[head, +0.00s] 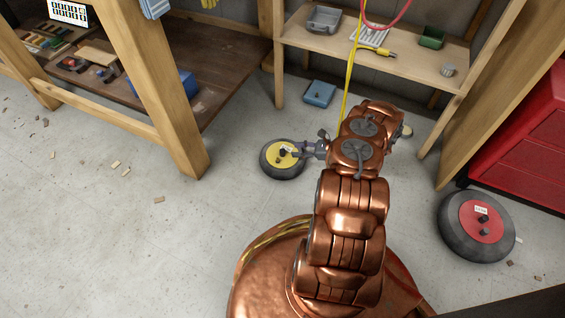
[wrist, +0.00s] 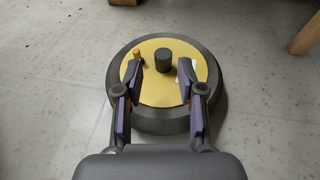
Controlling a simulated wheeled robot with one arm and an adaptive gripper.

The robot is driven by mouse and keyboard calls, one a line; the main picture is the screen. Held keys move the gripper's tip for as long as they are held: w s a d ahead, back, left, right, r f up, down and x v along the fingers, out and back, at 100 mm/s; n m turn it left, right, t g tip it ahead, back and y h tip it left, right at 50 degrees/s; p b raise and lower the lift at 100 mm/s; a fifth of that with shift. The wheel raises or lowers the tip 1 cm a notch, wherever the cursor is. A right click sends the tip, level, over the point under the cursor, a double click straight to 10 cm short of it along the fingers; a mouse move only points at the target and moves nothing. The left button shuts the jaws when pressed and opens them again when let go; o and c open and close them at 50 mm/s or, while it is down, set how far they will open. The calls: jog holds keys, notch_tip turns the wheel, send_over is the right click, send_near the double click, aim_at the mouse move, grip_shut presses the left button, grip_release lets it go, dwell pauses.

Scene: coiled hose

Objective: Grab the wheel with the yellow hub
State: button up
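The wheel with the yellow hub (head: 283,161) lies flat on the floor, left of my arm in the head view. In the wrist view the wheel (wrist: 165,120) has a dark tyre, a yellow disc and a dark round stub (wrist: 163,60) at its middle. A small yellow peg (wrist: 137,54) stands on the disc. My gripper (wrist: 157,68) is open over the hub. Its fingertips lie on either side of the stub, with gaps showing. I cannot tell how high they are above the disc. In the head view my gripper (head: 298,152) partly covers the wheel.
A wheel with a red hub (head: 480,226) lies on the floor at right, near a red cabinet (head: 528,150). A wooden workbench leg (head: 165,95) stands at left. A wooden shelf (head: 335,52) stands behind, with a blue box (head: 319,93) beneath. The left floor is mostly clear, with small scraps.

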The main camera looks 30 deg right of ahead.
aim_at(282, 150)
jog(key=shift+f, duration=0.4)
jog(key=shift+w+a+f, duration=0.15)
jog(key=shift+b+x, duration=0.55)
jog(key=shift+x, duration=0.25)
jog(key=b+x, duration=0.1)
jog(key=x, duration=0.1)
jog(key=b+x, duration=0.2)
jog(key=shift+w+f, duration=0.25)
jog(key=shift+f, duration=0.1)
jog(key=shift+w+a, duration=0.2)
jog(key=shift+w, duration=0.15)
jog(key=shift+c, duration=0.2)
grip_shut()
